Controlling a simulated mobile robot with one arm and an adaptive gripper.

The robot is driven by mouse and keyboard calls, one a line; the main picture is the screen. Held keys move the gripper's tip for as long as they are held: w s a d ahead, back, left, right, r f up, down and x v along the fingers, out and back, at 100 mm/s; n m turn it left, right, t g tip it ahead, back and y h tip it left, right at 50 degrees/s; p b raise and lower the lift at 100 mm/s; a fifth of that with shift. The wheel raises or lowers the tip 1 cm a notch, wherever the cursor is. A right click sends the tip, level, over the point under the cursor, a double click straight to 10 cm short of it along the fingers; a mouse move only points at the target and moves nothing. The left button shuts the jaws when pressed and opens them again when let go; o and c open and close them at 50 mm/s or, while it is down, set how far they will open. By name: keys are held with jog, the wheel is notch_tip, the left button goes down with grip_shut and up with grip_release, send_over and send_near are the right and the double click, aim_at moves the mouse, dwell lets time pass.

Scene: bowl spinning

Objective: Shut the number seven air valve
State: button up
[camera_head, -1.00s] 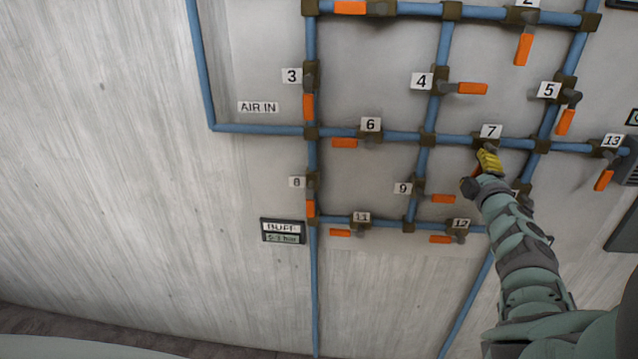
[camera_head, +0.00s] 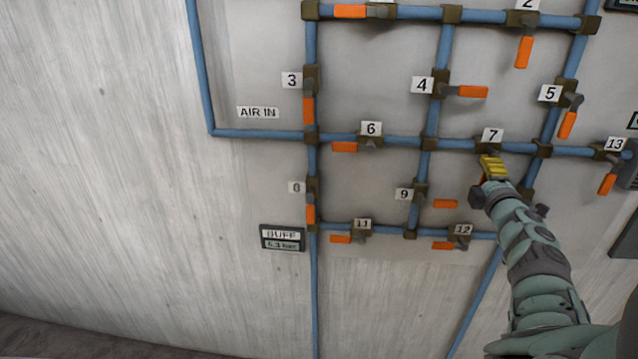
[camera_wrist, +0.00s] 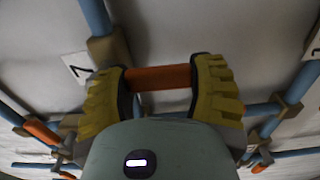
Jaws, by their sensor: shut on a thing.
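The number seven air valve (camera_head: 487,147) sits on a horizontal blue pipe, just below its white "7" label (camera_head: 492,135). My gripper (camera_head: 493,166), with yellow fingers, is at this valve and hides most of its handle in the head view. In the wrist view, the orange handle (camera_wrist: 160,77) lies crosswise between the two yellow fingers (camera_wrist: 162,90), which are shut on it. The handle's exact angle to the pipe is hard to tell. A white label (camera_wrist: 77,67) shows beside the left finger in the wrist view.
Other valves with orange handles surround this one: valve 5 (camera_head: 568,120), valve 4 (camera_head: 465,91), valve 9 (camera_head: 445,204), valve 12 (camera_head: 446,245) and valve 13 (camera_head: 608,183). A small BUFF display (camera_head: 283,238) is at lower left. The wall left of the pipes is clear.

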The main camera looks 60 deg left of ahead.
jog(key=o, duration=1.1)
jog(key=shift+w+d, duration=0.1)
jog(key=shift+d, duration=0.15)
jog(key=shift+o, duration=1.2)
jog(key=shift+a, duration=0.15)
jog(key=v, duration=1.2)
